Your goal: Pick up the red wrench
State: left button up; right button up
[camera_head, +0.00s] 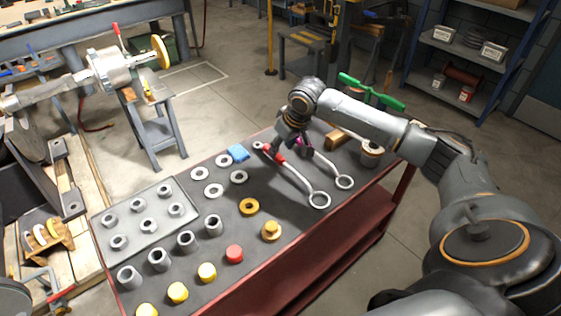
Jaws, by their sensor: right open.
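The red wrench (298,180) lies on the dark top of the red workbench (262,230). It has a silver shaft, a red band near its far end and a ring at its near end. My right gripper (294,150) is open and points down over the far part of the wrenches, close to the red band. I cannot tell whether its fingers touch the wrench. A second wrench (330,167) with a magenta band lies just to the right, partly hidden by the gripper. My left gripper is not in view.
Several washers (214,190), a blue block (238,154), grey sleeves (187,241) and yellow caps (207,272) stand left of the wrenches. A wooden block (336,140) and a round tin (371,153) stand at the right end. The bench around the wrenches' near rings is clear.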

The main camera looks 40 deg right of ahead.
jog(key=shift+w+f, duration=0.1)
jog(key=shift+f, duration=0.2)
jog(key=x, duration=0.4)
jog(key=shift+w+f+p, duration=0.1)
jog(key=shift+w+p, duration=0.05)
jog(key=shift+p, duration=0.2)
jog(key=shift+f, duration=0.15)
jog(key=c, duration=0.3)
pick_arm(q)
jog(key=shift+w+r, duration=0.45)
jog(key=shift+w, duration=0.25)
pick_arm(e)
grip_shut()
